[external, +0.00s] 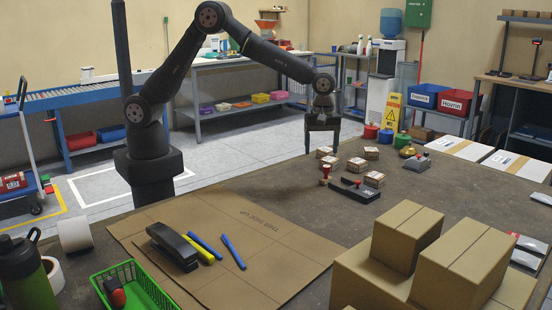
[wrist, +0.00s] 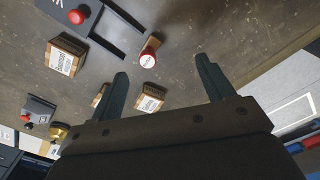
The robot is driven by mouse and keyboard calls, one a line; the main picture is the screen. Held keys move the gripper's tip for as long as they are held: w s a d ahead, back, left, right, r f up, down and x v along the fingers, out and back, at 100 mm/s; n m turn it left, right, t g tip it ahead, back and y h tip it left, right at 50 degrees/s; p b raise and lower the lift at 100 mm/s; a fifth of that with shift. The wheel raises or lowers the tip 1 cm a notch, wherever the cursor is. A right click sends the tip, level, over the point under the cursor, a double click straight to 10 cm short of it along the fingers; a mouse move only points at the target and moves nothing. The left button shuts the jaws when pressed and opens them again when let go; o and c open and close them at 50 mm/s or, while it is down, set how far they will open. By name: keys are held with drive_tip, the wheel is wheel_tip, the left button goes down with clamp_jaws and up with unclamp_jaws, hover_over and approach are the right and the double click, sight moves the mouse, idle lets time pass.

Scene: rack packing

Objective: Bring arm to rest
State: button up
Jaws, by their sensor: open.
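My gripper (external: 322,140) hangs pointing down at the far edge of the brown worktable (external: 290,215), at the end of my dark arm. In the wrist view its two fingers (wrist: 162,82) are spread apart with nothing held between them. A red-topped stamp (wrist: 150,48) and a small labelled box (wrist: 150,97) lie beyond the fingers in that view. In the external view several small labelled boxes (external: 374,179) and the red stamp (external: 325,172) stand on the table just in front of and right of my gripper.
A black rack-like holder (external: 352,190) lies near the small boxes. Large cardboard boxes (external: 463,262) fill the front right. A flat cardboard sheet (external: 262,245) bears a black stapler (external: 172,246) and markers. A green basket (external: 133,288) stands at front left. Bare tabletop lies in the middle.

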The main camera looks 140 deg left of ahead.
drive_tip(key=w+d+m, duration=0.5)
drive_tip(key=d, duration=0.3)
drive_tip(key=w+d+m, duration=0.4)
drive_tip(key=w+d, duration=0.1)
drive_tip(key=d, duration=0.3)
drive_tip(key=a+f, duration=0.3)
drive_tip(key=a, duration=0.2)
drive_tip(key=shift+f, duration=0.4)
